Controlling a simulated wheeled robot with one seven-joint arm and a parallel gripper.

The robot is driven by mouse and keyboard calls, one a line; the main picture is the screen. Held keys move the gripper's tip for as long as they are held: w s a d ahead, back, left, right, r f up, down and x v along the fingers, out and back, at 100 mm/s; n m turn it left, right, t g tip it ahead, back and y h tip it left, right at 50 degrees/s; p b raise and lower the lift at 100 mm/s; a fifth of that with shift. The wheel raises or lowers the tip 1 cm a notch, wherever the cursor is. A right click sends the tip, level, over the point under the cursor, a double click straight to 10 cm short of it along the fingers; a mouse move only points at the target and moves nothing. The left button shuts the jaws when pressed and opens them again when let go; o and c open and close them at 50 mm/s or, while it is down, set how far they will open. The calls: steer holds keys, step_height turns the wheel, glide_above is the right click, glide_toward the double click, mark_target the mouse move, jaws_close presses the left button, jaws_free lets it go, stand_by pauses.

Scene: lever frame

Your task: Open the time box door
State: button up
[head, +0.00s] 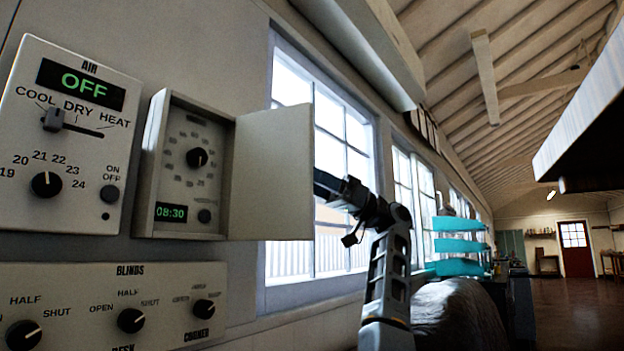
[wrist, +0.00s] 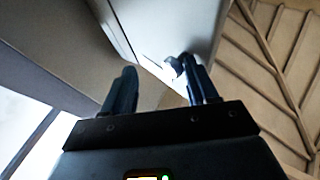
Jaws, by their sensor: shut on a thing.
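The time box (head: 150,190) is a small pale wall box with a dial and a green 08:30 display inside. Its door (head: 272,172) stands wide open, swung out to the right on the box's right side. My gripper (head: 322,186) is at the door's free right edge, its fingertips partly hidden by the door. In the wrist view the two dark fingers (wrist: 160,84) stand apart, with the pale door (wrist: 172,25) ahead and a small dark part by the right finger. The gripper is shut on the door; the exact contact is hard to see.
The AIR panel (head: 70,140) is left of the box and the BLINDS panel (head: 110,305) is below it. A window (head: 340,140) lies behind the door and my arm. Teal shelves (head: 460,245) stand farther right. Open floor (head: 575,310) shows at the far right.

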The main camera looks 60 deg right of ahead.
steer(key=v, duration=0.7)
steer(key=shift+s, duration=0.15)
